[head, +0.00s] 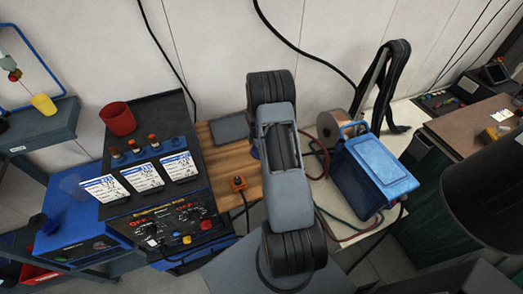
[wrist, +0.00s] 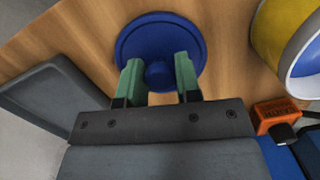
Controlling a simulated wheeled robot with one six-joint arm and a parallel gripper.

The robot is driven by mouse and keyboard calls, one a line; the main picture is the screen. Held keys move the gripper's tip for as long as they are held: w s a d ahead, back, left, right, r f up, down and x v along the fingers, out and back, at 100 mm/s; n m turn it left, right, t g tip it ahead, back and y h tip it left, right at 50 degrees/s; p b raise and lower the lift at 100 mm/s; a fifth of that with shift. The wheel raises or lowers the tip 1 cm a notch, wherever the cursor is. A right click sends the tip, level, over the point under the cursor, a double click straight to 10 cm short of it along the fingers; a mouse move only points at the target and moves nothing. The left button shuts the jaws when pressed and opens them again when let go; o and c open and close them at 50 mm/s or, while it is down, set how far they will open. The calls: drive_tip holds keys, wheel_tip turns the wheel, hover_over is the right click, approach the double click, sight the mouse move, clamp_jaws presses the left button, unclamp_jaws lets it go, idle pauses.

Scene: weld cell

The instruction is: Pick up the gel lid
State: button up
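The gel lid, a round blue disc with a central knob, lies flat on the wooden bench top in the wrist view (wrist: 132,42). In the head view only a sliver of blue beside my arm (head: 255,153) may be it; my arm hides the rest. My gripper (wrist: 159,78) has its two green fingers apart over the lid, one on each side of the knob. The knob shows between them; I cannot tell whether the fingers touch it.
A yellow round thing with a white and blue inside (wrist: 268,40) stands right of the lid. An orange box (wrist: 276,117) is near the gripper's right side. A grey flat thing (wrist: 40,75) is at left. A blue case (head: 372,172) stands right of my arm.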

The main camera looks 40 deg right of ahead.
drive_tip(key=c, duration=0.4)
drive_tip(key=shift+r, duration=0.15)
